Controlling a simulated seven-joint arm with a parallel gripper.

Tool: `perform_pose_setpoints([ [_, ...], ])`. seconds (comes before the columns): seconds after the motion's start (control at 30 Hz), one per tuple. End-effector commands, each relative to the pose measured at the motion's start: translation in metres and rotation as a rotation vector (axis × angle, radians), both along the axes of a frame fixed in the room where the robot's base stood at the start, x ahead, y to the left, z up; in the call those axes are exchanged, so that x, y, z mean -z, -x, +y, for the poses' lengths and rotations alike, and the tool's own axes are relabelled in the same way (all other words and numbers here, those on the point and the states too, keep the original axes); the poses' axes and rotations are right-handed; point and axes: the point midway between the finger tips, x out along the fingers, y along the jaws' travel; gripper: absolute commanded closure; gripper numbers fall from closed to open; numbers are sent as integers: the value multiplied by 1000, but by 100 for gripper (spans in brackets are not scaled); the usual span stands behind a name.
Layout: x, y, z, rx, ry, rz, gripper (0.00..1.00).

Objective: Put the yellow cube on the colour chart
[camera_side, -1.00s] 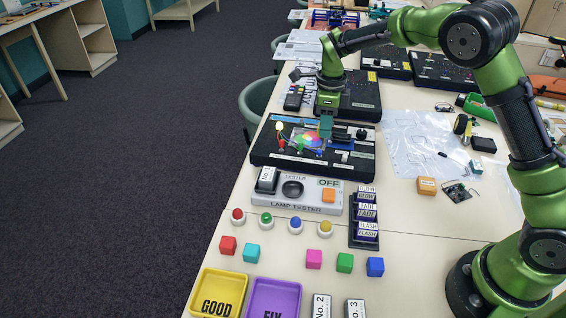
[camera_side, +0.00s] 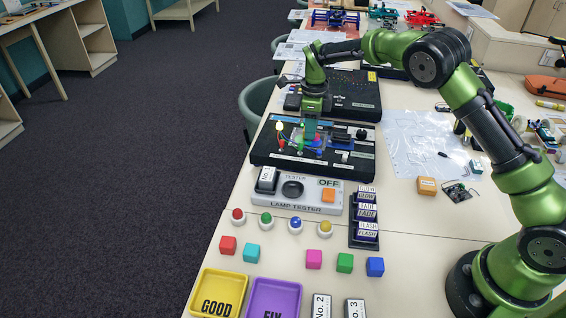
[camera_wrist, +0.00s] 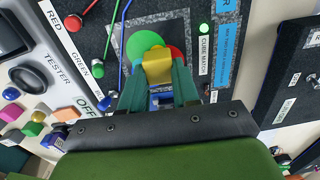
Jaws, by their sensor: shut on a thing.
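The yellow cube (camera_wrist: 157,66) sits between the two fingers of my gripper (camera_wrist: 159,88) in the wrist view, and the gripper is shut on it. The round colour chart (camera_wrist: 144,42), with green and red parts showing, is beneath and just beyond the cube. The cube overlaps the chart in this view; I cannot tell whether they touch. In the side view my gripper (camera_side: 310,136) is low over the black board (camera_side: 268,142) that carries the chart. There the fingers cover much of the chart, and the cube cannot be made out.
The grey lamp tester (camera_side: 297,196) lies in front of the board. Loose cubes, a yellow tray (camera_side: 201,310) and a purple tray (camera_side: 252,308) are nearer the camera.

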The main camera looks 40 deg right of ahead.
Motion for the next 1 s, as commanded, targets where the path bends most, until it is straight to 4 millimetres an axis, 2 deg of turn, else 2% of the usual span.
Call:
perform_pose_setpoints([
  [0.13, 4, 0, 0, 0, 1, 1, 100],
  [0.17, 3, 0, 0, 0, 1, -1, 65],
  [0.3, 3, 0, 0, 0, 0, 0, 44],
  [0.67, -3, 0, 0, 0, 0, -1, 44],
  [0.77, -15, 0, 0, 0, 1, -2, 44],
  [1.0, -67, 1, 1, -1, 1, -5, 44],
])
